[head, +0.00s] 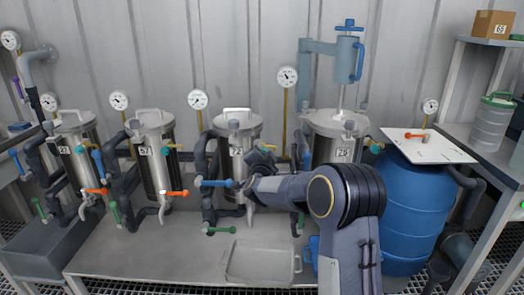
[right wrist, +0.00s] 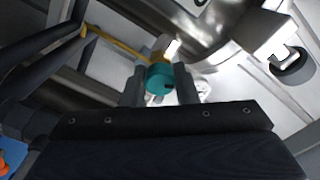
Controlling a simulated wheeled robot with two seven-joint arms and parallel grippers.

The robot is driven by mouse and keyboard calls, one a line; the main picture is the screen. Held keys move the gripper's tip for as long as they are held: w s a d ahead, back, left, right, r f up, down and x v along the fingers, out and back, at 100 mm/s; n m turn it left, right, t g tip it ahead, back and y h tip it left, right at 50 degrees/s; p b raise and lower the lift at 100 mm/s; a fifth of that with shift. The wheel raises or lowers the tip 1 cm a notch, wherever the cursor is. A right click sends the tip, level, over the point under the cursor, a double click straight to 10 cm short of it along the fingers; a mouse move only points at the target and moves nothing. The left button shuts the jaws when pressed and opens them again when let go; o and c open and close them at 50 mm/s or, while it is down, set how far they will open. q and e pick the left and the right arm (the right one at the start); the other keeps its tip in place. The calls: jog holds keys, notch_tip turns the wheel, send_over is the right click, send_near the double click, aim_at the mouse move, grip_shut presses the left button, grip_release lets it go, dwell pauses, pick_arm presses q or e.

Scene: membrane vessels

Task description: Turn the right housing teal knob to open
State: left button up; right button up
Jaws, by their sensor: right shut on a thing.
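My right gripper (head: 262,157) is at the right side of the third steel housing (head: 236,138), the one with a tag reading about 72. In the right wrist view, my right gripper (right wrist: 160,92) is shut on a teal knob (right wrist: 159,79), with a finger on either side of it. The knob sits on a short brass-coloured stem with a pale tip beside the steel body. In the head view this knob is hidden behind the gripper and forearm. My left gripper is not in view.
Other steel housings stand left (head: 154,160) and right (head: 336,136); the right one has another teal knob (head: 375,147). A blue lever (head: 215,183) and a green lever (head: 219,230) sit nearby. A tray (head: 260,262) lies on the bench; a blue barrel (head: 408,215) stands right.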

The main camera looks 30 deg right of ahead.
jog(key=shift+f+n, duration=0.1)
jog(key=shift+n, duration=0.3)
jog(key=o, duration=1)
jog(key=v, duration=0.8)
